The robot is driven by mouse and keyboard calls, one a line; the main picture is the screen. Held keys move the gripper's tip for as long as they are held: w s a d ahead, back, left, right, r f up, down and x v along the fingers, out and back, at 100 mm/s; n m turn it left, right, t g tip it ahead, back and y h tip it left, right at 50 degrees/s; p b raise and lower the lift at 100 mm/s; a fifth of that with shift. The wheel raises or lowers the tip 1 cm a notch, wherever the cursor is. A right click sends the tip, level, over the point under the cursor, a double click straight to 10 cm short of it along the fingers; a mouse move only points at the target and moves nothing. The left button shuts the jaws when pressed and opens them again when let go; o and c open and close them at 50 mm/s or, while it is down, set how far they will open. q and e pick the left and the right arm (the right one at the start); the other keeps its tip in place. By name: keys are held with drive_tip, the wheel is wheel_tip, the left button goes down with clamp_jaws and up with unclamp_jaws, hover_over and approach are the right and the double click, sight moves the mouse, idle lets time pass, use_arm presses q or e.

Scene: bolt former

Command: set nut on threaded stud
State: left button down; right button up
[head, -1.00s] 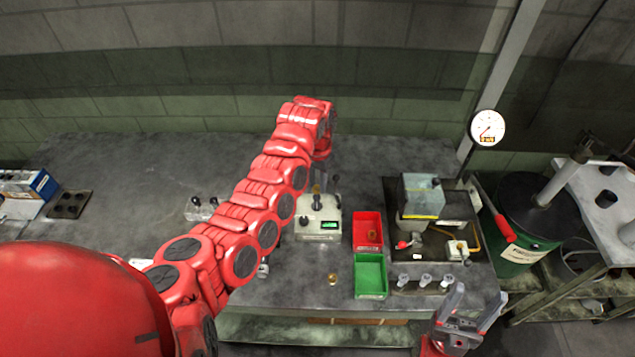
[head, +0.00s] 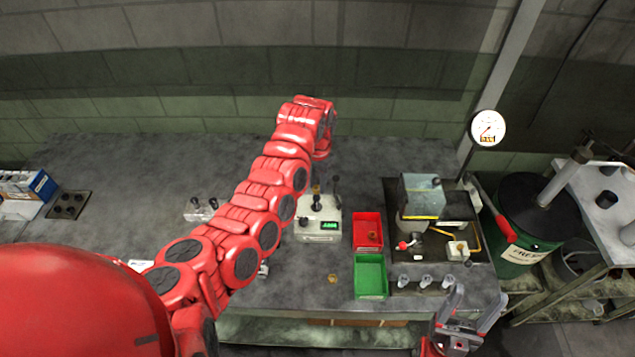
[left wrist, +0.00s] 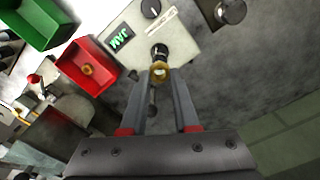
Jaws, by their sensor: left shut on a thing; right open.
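My left gripper (left wrist: 161,74) is shut on a brass nut (left wrist: 161,68), which sits between its fingertips in the left wrist view. The black threaded stud (left wrist: 159,50) stands on a pale box (left wrist: 178,40) and appears right beside the nut. I cannot tell whether they touch. In the head view the box (head: 318,232) stands below my left wrist, and the stud (head: 316,203) shows with a yellowish spot above it. My left fingertips are hard to make out there. My right gripper (head: 457,312) is open and empty at the front edge of the bench.
A red bin (head: 367,218) with a brass piece in it and a green bin (head: 370,292) stand right of the box. Another brass piece (head: 333,278) lies on the bench. A machine (head: 422,197) stands further right.

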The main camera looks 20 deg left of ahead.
use_arm(q)
drive_tip(key=shift+f+b, duration=0.7)
drive_tip(key=shift+f, duration=0.75)
drive_tip(key=c, duration=0.6)
unclamp_jaws()
drive_tip(key=shift+r, duration=0.1)
drive_tip(key=shift+r, duration=0.2)
wheel_tip(320, 180, up, 17)
drive_tip(key=b, duration=0.3)
drive_tip(key=shift+s+f, duration=0.1)
drive_tip(key=shift+f, duration=0.05)
